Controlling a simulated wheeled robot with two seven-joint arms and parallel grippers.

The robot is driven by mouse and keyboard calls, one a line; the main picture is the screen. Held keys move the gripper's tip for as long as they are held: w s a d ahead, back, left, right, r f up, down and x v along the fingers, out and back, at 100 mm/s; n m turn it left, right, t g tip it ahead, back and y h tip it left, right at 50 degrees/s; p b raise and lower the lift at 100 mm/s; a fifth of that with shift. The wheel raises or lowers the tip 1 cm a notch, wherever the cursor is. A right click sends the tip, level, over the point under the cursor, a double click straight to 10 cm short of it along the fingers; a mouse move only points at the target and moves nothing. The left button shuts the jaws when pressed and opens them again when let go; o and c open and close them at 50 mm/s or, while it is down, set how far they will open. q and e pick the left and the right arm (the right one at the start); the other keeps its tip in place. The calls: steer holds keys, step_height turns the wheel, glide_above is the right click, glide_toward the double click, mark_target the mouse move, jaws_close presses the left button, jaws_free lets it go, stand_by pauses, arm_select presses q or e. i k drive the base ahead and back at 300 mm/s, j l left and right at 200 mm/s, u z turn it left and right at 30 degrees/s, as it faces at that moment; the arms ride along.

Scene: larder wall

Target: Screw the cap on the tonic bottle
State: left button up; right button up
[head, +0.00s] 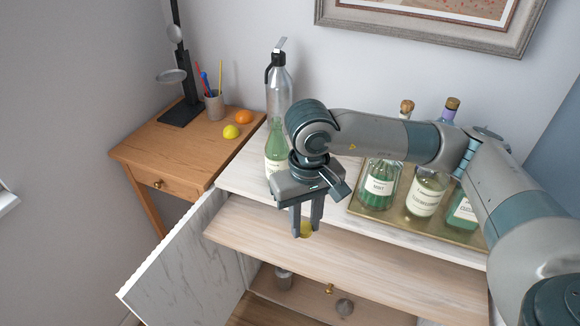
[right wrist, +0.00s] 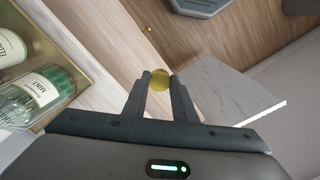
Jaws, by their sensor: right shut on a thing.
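My right gripper (head: 307,230) is shut on a small yellow-gold cap (head: 306,229), held between the fingertips over the pale wooden board at the cabinet front. The cap also shows in the right wrist view (right wrist: 160,78), with my right gripper (right wrist: 160,85) closed on its two sides. A green bottle (head: 275,150) with a pale label stands on the marble top, just behind and left of the gripper. It may be the tonic bottle, but I cannot read its label, and my arm partly covers it. My left gripper is not in view.
A brass tray (head: 362,212) on the right holds several bottles, one labelled Mint (head: 378,186). A clear siphon (head: 279,85) stands behind the green bottle. The marble cabinet door (head: 170,265) hangs open at the left. A lemon (head: 231,131) and an orange (head: 244,116) lie on the side table.

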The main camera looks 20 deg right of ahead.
mark_target(277, 150)
steer(key=i+j+z, duration=0.1)
steer(key=j+z, duration=0.2)
steer(key=z, duration=0.15)
steer(key=j+z, duration=0.3)
steer(key=z, duration=0.15)
